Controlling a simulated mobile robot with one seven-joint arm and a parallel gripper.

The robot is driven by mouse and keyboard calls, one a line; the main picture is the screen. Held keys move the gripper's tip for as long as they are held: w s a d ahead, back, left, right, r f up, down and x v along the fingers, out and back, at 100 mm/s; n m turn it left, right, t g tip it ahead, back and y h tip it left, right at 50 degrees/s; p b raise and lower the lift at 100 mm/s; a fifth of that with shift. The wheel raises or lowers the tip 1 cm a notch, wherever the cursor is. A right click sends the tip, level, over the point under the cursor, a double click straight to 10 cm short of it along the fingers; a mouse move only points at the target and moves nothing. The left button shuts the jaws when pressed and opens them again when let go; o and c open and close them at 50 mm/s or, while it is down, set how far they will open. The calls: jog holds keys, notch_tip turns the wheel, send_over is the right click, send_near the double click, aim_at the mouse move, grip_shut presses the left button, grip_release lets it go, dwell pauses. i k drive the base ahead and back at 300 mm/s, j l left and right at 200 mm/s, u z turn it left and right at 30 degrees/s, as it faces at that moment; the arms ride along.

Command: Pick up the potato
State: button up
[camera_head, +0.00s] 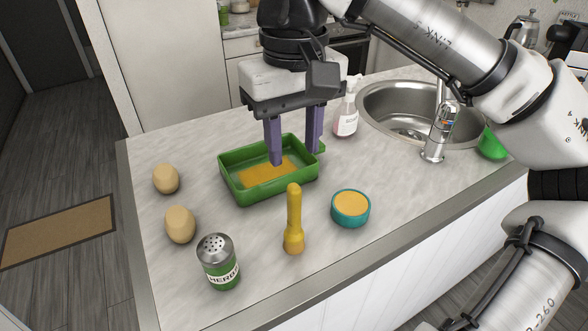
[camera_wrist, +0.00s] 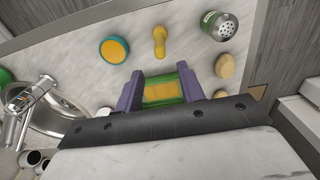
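Two tan, rounded, potato-like objects stand on the left of the counter in the head view, the farther one (camera_head: 166,179) and the nearer one (camera_head: 180,224). I cannot tell for certain which is the potato. In the wrist view one (camera_wrist: 224,66) shows clearly and the other (camera_wrist: 221,94) is partly hidden near a finger. My gripper (camera_head: 295,156) points down over the green tray (camera_head: 247,193), to the right of both tan objects. Its purple fingers are wide apart with nothing held between them; it also shows in the wrist view (camera_wrist: 161,73).
A herb shaker (camera_head: 218,262), a yellow pestle-like tool (camera_head: 294,220) and a teal bowl with orange contents (camera_head: 350,208) stand along the front. A soap bottle (camera_head: 346,116) and sink (camera_head: 398,112) lie behind right. Bare counter separates the tan objects from the tray.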

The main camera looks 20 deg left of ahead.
aim_at(180, 223)
jog(key=u, duration=1.25)
